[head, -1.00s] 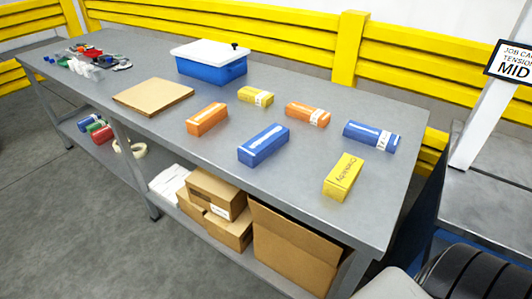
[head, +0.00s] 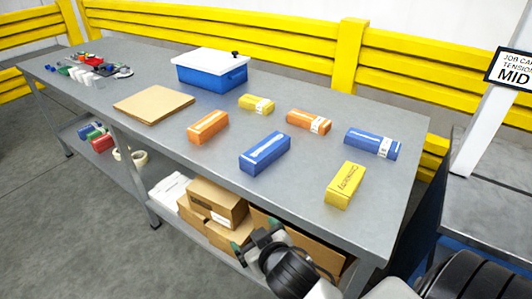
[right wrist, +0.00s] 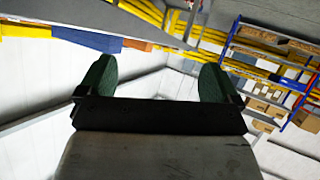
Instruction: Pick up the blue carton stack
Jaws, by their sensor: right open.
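One is a plain blue block with a white stripe on top (head: 265,153), near the front edge. The other is a blue carton stack with a white band (head: 371,142), farther right. My right gripper (head: 257,240) is open and empty, in front of the table's front edge and below its top, apart from both. Its two green-padded fingers (right wrist: 155,75) stand wide apart in the right wrist view. A blue shape (right wrist: 87,38) shows at upper left there; I cannot tell which item it is. My left gripper is not in view.
Nearby lie orange stacks (head: 208,126) (head: 309,121) and yellow ones (head: 257,104) (head: 345,185). A blue bin with a white lid (head: 210,72) and a cardboard sheet (head: 153,104) are farther left.

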